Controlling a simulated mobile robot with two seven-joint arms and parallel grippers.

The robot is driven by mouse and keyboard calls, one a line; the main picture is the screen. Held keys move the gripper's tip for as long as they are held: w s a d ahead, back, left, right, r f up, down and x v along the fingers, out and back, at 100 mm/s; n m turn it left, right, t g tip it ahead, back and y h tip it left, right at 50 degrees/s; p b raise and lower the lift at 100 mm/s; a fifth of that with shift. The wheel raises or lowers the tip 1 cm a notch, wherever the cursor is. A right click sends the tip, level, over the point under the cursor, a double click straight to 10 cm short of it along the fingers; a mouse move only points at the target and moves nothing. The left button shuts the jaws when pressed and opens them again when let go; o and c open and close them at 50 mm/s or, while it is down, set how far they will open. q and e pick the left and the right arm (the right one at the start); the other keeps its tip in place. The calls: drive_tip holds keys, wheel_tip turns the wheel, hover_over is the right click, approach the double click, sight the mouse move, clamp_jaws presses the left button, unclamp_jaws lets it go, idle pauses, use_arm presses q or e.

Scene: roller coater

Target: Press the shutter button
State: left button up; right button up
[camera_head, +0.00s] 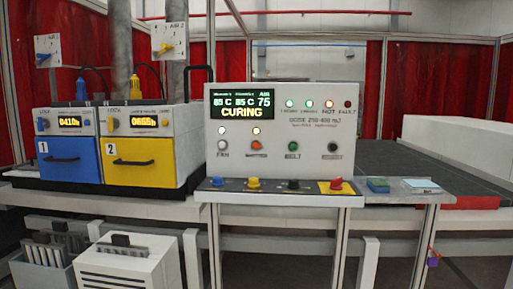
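A light grey control panel (314,122) stands in the middle. Its row of round buttons holds a white one (222,146) labelled FAN, an orange one (256,144), a green one (292,145) labelled BELT and a dark one (333,146). The labels under the orange and dark buttons are too small to read. On the ledge below are a blue knob (217,182), a yellow knob (254,182), a dark knob (294,184) and a red one (336,184) on a yellow plate. I cannot tell which is the shutter button. Neither gripper is in view.
The panel's display (242,103) reads CURING. Blue (68,160) and yellow (143,161) fronted units stand at left. A dark conveyor bed (400,160) lies behind at right. A side shelf (408,190) holds a green pad (378,185). A white box (130,264) stands below left.

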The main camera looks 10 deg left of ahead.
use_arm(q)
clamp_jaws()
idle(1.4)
